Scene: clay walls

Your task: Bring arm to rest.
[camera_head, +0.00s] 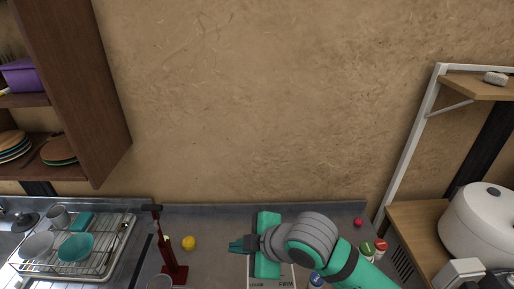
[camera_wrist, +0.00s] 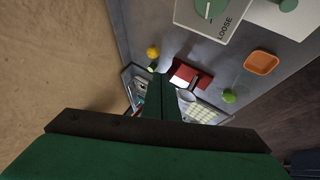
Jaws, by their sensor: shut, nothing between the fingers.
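My arm reaches over the grey counter (camera_head: 215,215) from the lower right in the head view, bent at the wrist. My gripper (camera_head: 236,246) points left above the counter, and its teal body covers part of a white board with dark lettering. In the wrist view my gripper (camera_wrist: 161,96) shows as dark green fingers close together. It is shut and empty. A yellow fruit (camera_head: 189,243) lies left of the gripper in the head view, apart from it. A dark red stand (camera_head: 173,270) stands farther left.
A dish rack (camera_head: 110,262) with bowls stands at the left, under a wooden wall cabinet (camera_head: 92,80). Small jars (camera_head: 367,250) and a red ball (camera_head: 358,222) sit right of my wrist. A white-framed shelf (camera_head: 408,165) and white cooker (camera_head: 480,225) stand at right.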

